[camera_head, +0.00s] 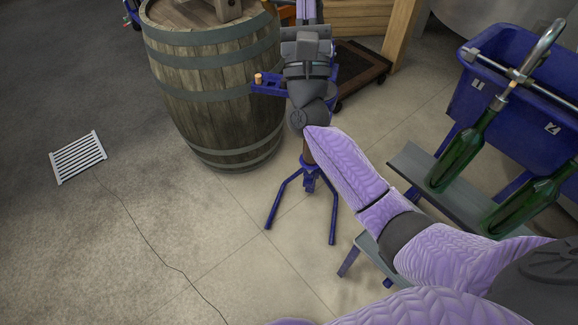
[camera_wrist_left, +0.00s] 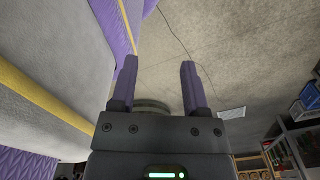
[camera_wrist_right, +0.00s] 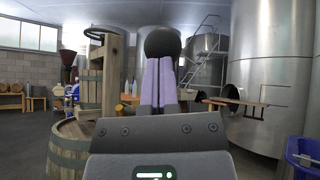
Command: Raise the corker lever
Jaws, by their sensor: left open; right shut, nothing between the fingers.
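The corker stands on blue tripod legs (camera_head: 310,178) beside the barrel; my right arm hides most of its upper part. A blue side tray (camera_head: 268,86) with a small orange-brown piece shows on its left. My right gripper (camera_head: 308,12) is over the corker, pointing away at the top of the head view. In the right wrist view its fingers (camera_wrist_right: 160,82) are shut together. A black ball-shaped knob (camera_wrist_right: 162,42), apparently the lever's end, shows at their tips; I cannot tell whether they touch. My left gripper (camera_wrist_left: 158,85) is open and empty, away from the corker, with floor beyond it.
A wooden barrel (camera_head: 205,90) stands close left of the corker. Right are a grey bench (camera_head: 408,165) with green bottles (camera_head: 462,152) and a blue tub (camera_head: 530,95). A dark dolly (camera_head: 358,70) lies behind. The floor left, with a drain grate (camera_head: 78,157), is clear.

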